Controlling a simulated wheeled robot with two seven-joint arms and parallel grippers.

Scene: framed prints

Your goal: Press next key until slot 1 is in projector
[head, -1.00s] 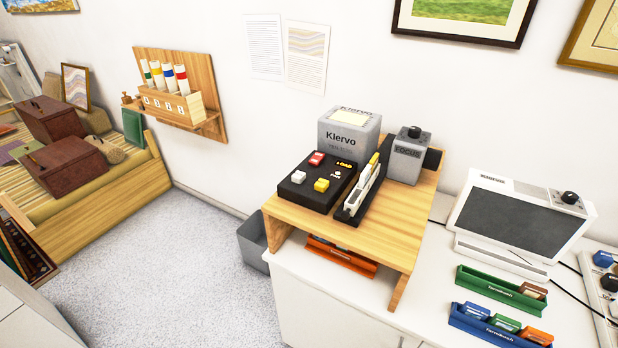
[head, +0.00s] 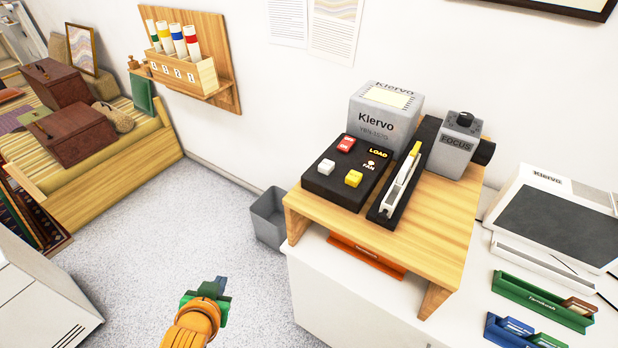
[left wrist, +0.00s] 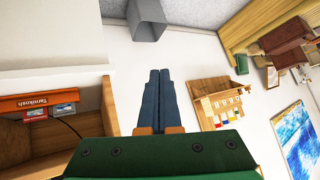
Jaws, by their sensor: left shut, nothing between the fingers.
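The projector, marked Klervo (head: 385,120), stands on a small wooden stand (head: 455,225). Its black key panel (head: 330,190) carries a red key (head: 346,144), a white key (head: 325,167) and a yellow key (head: 353,178). A slide tray (head: 400,185) with white slides and a yellow one at its far end sits right of the panel. My left gripper (head: 218,284) is shut and empty, over the floor, left of and below the stand. Its closed blue-grey fingers show in the left wrist view (left wrist: 153,100). The right gripper is out of view. Which slot is in the projector cannot be told.
A grey FOCUS box (head: 457,145) stands on the stand's right. A grey bin (head: 270,217) is on the floor beside the white cabinet. An orange tray (head: 366,256) lies under the stand. A light box (head: 560,215) and slide trays are at right.

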